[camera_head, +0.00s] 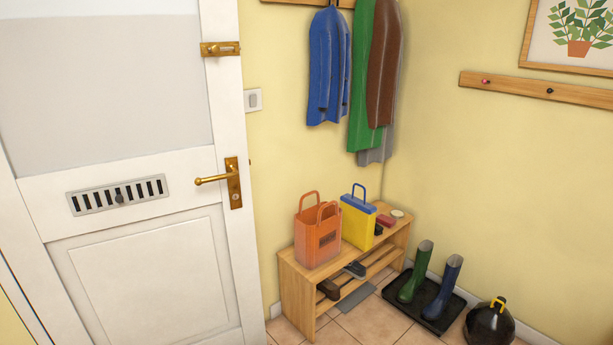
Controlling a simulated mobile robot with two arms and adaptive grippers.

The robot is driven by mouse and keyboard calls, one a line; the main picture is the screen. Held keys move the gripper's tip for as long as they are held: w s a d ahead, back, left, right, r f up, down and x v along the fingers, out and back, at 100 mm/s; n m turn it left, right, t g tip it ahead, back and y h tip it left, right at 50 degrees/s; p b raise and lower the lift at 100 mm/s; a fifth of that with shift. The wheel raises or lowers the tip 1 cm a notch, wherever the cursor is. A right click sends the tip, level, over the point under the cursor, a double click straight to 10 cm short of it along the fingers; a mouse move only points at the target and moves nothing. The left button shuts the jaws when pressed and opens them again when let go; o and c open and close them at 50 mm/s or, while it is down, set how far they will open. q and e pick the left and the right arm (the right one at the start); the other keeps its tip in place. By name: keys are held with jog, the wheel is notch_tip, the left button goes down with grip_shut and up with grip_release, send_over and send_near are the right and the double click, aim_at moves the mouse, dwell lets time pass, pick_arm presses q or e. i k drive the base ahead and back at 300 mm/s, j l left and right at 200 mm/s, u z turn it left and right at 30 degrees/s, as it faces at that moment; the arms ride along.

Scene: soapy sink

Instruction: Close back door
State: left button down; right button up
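The white door (141,235) fills the left of the head view. It has a pale upper panel (100,80), a slotted vent plate (117,195) and a recessed lower panel. A brass lever handle (214,180) sits near its right edge, pointing left and about level. A brass latch (220,49) is higher on the same edge. The door's right edge stands against the yellow wall in the picture; I cannot tell whether it is fully shut or ajar. Neither of my grippers is in view, and nothing touches the door or handle.
Right of the door stands a wooden shoe bench (297,287) with an orange bag (318,243) and a yellow-blue bag (357,222). Boots (414,270) stand on a black tray (433,315), near a dark round container (489,324). Coats (328,70) hang above. Some tiled floor (368,325) is clear.

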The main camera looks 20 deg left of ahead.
aim_at(95, 95)
jog(key=i+l+u, duration=0.15)
jog(key=i, duration=0.4)
jog(key=i+l+u, duration=0.15)
jog(key=i, duration=0.4)
